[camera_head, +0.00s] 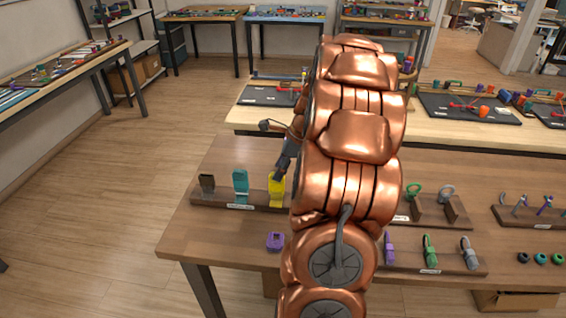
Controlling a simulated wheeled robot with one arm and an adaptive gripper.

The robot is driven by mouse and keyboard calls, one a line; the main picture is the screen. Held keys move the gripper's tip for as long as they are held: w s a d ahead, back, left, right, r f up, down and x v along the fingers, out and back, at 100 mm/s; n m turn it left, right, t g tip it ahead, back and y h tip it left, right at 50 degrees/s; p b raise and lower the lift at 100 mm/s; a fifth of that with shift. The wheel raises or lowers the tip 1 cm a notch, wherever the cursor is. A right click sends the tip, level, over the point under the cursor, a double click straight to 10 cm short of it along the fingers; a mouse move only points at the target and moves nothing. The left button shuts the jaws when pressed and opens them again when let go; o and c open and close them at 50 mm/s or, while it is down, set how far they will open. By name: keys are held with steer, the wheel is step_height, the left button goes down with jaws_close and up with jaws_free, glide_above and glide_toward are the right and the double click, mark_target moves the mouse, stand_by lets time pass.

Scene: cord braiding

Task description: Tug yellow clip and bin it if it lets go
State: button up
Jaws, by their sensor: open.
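The yellow clip (275,190) stands upright on a dark wooden rack (215,197) with a white label, on the near table. My gripper (281,176) is open, with its dark fingers angled down at the upper right part of the clip. I cannot tell whether they touch it or only surround it. My copper arm hides much of the gripper and the rack's right part. A teal clip (240,187) stands left of the yellow one, and a small dark brown piece (206,183) stands at the rack's left end. I cannot make out a bin for certain.
A purple block (275,241) lies in front of the rack. Right of my arm are a rack with purple, green and grey clips (430,252) and a stand with rings (448,205). The table (190,230) is bare at its front left. Black trays lie on the table behind.

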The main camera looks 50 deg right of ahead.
mark_target(274, 182)
steer(key=shift+p+x, duration=0.5)
steer(key=shift+x, duration=2.3)
steer(key=shift+a, duration=0.1)
jaws_close()
jaws_free()
steer(key=shift+r, duration=0.1)
